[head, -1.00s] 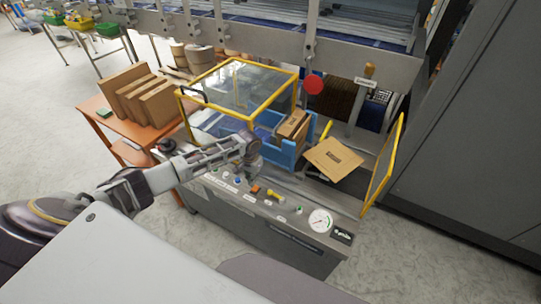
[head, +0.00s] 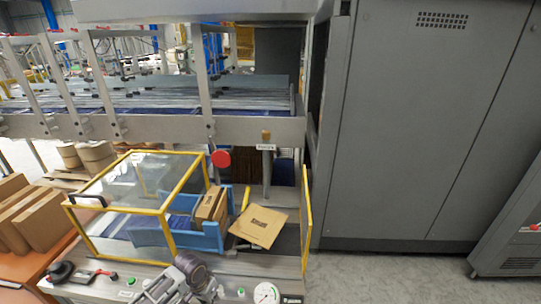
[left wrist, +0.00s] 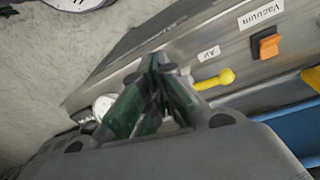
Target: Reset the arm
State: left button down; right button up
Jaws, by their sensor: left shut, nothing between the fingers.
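My left arm shows at the bottom of the head view, with its gripper (head: 204,288) low over the machine's front panel and its fingers hard to make out there. In the left wrist view the two green-padded fingers of the left gripper (left wrist: 155,66) meet at the tips with nothing between them. They appear close to the metal panel, near a yellow lever (left wrist: 214,80) marked "Air". An orange switch (left wrist: 268,45) marked "Vacuum" sits farther right. I cannot tell whether the fingertips touch the panel. My right gripper is not in view.
A yellow-framed clear guard (head: 142,187), a blue holder (head: 208,238) with a carton (head: 207,207), and a flat cardboard piece (head: 259,226) are behind the panel. A yellow-edged door (head: 306,215) stands at right. Cartons (head: 40,218) stand on an orange table at left.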

pick_arm(q)
jog(key=s+d+r+t, duration=0.1)
jog(key=s+d+r, duration=0.35)
jog(key=s, duration=0.25)
jog(key=s+a+r+n+t+y, duration=0.1)
jog(key=s+a+r+n+t, duration=0.1)
jog(key=s+a+r, duration=0.55)
jog(key=s+f+g+b, duration=0.1)
jog(key=s+f, duration=0.1)
jog(key=f, duration=1.6)
jog(key=s+f+g+b, duration=0.1)
jog(key=s+f, duration=0.1)
jog(key=f, duration=1.6)
jog(key=s+a+f+b, duration=0.2)
jog(key=s+a+f, duration=0.1)
jog(key=s+f, duration=1.8)
jog(key=shift+s+m+g, duration=0.3)
jog(key=shift+g, duration=0.1)
jog(key=shift+w+a, duration=0.1)
jog(key=shift+a, duration=0.05)
